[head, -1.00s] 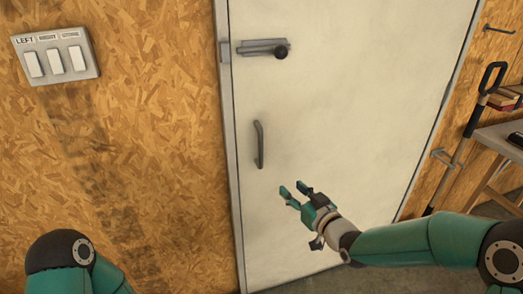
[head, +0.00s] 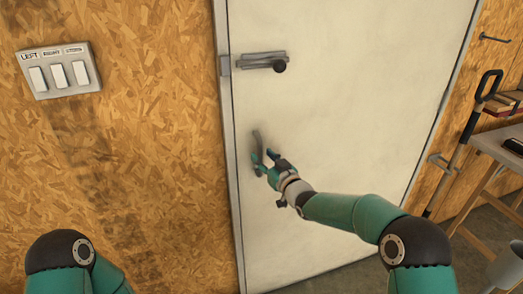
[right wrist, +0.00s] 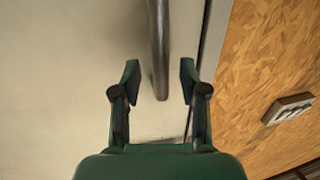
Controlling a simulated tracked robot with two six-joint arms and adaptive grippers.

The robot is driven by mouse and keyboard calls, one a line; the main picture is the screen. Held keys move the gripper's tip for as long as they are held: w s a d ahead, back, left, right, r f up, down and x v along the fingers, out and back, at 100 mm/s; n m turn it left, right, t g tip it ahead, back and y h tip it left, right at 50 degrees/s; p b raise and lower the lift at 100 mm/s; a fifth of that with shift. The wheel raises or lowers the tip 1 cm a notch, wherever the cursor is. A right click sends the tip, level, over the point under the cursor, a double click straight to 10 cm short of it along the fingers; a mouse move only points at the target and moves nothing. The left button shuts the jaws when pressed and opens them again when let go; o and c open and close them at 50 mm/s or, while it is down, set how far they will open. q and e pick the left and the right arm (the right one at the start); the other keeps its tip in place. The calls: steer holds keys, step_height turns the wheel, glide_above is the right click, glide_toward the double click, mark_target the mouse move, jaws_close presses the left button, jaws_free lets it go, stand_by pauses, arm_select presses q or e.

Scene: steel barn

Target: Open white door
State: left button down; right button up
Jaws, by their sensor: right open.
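The white door (head: 330,120) stands shut in its frame in the head view. Its grey bar handle (head: 258,138) is upright near the door's left edge. A sliding bolt with a dark knob (head: 262,62) sits above the handle and reaches toward the frame. My right gripper (head: 262,162) is open at the lower part of the handle. In the right wrist view the handle (right wrist: 159,50) runs between the two open fingers (right wrist: 159,85), with gaps on both sides. My left gripper is out of view; only my left arm shows at bottom left.
A switch plate (head: 60,70) with three white switches is on the chipboard wall (head: 140,150) left of the door. A shovel (head: 465,135) and a workbench (head: 495,145) stand right of the door. The floor in front of the door is partly visible.

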steer(key=shift+x, duration=1.35)
steer(key=shift+c, duration=0.3)
jaws_close()
